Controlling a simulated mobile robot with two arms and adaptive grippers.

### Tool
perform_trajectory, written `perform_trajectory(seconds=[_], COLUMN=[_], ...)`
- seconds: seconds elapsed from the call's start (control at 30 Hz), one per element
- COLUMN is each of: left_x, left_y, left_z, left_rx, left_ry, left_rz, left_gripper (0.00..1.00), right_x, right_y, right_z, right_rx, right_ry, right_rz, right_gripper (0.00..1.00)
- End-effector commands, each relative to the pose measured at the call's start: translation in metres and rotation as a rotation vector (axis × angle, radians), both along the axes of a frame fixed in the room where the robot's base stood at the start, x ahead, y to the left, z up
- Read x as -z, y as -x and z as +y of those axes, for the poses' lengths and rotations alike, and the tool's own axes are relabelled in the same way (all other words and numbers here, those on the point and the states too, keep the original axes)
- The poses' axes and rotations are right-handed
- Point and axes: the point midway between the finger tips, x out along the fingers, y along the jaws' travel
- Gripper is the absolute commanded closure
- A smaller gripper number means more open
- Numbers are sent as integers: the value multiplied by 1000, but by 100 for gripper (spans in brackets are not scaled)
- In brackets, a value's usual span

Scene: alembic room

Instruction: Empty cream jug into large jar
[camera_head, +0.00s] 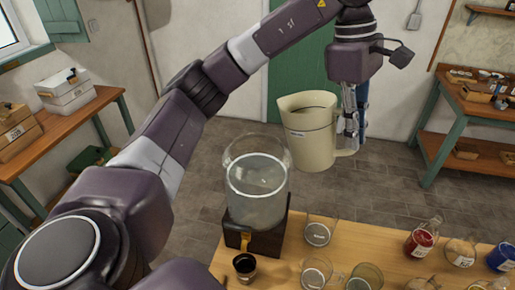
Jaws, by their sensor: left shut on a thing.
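The cream jug (309,138) is held in the air beyond the table's far edge, roughly upright, its handle to the right. My left gripper (350,140) is shut on the jug at its handle side; the arm reaches over from the left. The large jar (257,198) is clear glass, stands on a dark stand with a tap and holds a pale liquid up to a visible ring. The jug is to the right of the jar's rim and a little beyond it. The jug's contents cannot be made out. My right gripper is not in view.
Clear glasses (318,232) and a red-filled bottle (422,240) stand to the right. Side benches with boxes line the left and right; open floor lies behind the table.

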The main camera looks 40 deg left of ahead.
Motion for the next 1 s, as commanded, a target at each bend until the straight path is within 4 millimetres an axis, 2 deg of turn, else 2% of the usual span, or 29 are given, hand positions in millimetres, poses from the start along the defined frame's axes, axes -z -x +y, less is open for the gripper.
perform_trajectory(seconds=[0.47, 1.0], left_x=[23, 26], left_y=[-4, -4], left_z=[-32, -35], left_rx=[0, -3], left_ry=[-241, -264], left_rz=[30, 34], left_gripper=[100, 100], right_x=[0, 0], right_y=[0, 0], right_z=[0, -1], right_rx=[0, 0], right_ry=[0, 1], right_rz=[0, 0], right_gripper=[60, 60])
